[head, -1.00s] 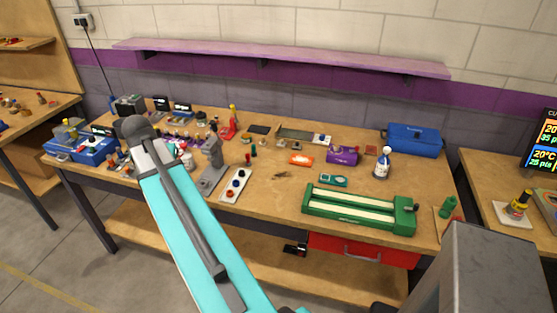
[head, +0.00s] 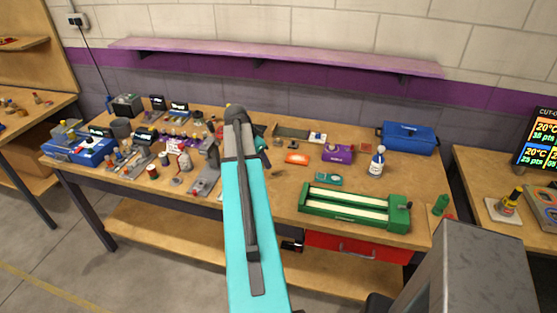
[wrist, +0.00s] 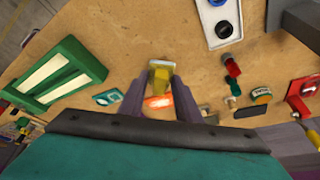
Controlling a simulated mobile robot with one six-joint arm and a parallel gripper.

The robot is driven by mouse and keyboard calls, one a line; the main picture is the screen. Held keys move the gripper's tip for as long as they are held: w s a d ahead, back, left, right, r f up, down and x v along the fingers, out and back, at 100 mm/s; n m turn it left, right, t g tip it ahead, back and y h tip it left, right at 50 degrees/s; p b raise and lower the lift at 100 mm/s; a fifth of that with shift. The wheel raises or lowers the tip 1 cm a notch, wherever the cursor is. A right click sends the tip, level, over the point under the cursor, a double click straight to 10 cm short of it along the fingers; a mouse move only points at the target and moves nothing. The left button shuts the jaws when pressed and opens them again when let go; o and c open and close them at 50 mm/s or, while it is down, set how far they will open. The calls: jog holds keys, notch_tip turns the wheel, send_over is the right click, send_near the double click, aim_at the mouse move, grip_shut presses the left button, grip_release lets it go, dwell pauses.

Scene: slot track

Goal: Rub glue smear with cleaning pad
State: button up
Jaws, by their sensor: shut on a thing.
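My gripper (wrist: 161,88) is shut on a small yellow block-like thing (wrist: 160,71), which I take to be the cleaning pad, in the wrist view. It is held above the wooden bench top. In the head view my arm hides the gripper and the pad. A small dark brown mark (head: 277,173), likely the glue smear, lies on the bench just right of my arm in the head view. I cannot make it out in the wrist view, where the held pad and fingers may cover it.
An orange packet (head: 297,158) and a purple packet (head: 338,153) lie behind the mark. A teal device (head: 328,179), a spray bottle (head: 377,161) and a green fixture (head: 355,206) stand to the right. A white button plate (wrist: 221,20) is nearby.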

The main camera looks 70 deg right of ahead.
jog(key=s+d+f+m, duration=0.1)
jog(key=s+d, duration=0.2)
jog(key=s, duration=0.2)
jog(key=shift+s+m+g, duration=0.2)
jog(key=shift+m+g, duration=0.1)
jog(key=shift+m, duration=0.1)
